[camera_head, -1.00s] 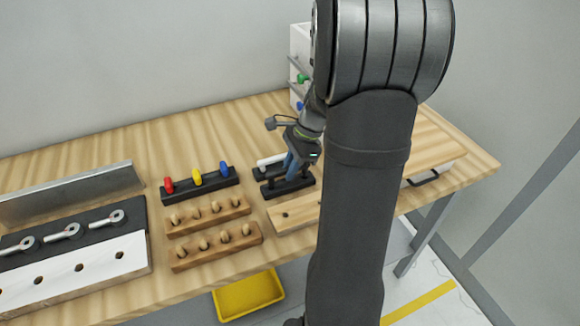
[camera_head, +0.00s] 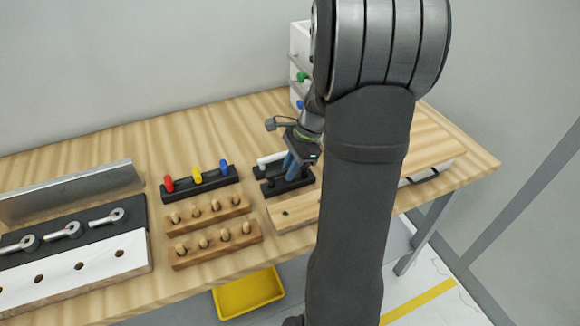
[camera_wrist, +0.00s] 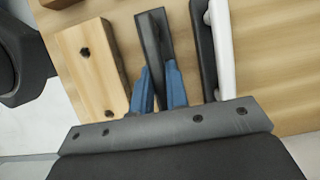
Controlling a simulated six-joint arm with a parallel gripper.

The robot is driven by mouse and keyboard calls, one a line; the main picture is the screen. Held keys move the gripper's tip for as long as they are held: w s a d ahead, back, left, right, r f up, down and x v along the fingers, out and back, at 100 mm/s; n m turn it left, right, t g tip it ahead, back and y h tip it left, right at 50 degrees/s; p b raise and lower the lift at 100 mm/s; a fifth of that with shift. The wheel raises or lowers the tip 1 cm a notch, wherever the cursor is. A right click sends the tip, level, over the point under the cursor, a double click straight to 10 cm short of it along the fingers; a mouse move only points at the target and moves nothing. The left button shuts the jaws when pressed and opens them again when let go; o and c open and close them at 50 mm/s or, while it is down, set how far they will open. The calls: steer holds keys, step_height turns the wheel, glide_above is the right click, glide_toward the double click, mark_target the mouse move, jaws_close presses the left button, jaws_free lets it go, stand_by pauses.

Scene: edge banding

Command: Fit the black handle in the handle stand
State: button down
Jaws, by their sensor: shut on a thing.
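My gripper (camera_wrist: 158,85) has two blue fingers shut on the black handle (camera_wrist: 150,35), which lies lengthwise between them in the wrist view. Directly under and beside it is a black handle stand (camera_wrist: 165,25). Dark on dark, I cannot tell whether the handle is fully seated in it. In the head view my gripper (camera_head: 291,168) points down at the front black stand (camera_head: 285,187), and my arm hides part of that area. A white handle (camera_wrist: 222,50) sits on a second black stand (camera_wrist: 204,45), just beside it.
A light wooden block with holes (camera_wrist: 92,65) lies close on the other side. In the head view, a black rack with red, yellow and blue pegs (camera_head: 200,184) and wooden peg racks (camera_head: 215,243) stand to the left. White drawers (camera_head: 299,45) stand behind.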

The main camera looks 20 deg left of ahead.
steer(key=shift+f, duration=0.35)
stand_by(0.3)
steer(key=c, duration=1.3)
jaws_free()
steer(key=shift+c, duration=0.2)
steer(key=shift+r, duration=0.1)
steer(key=shift+r, duration=2.4)
steer(key=shift+f, duration=2.55)
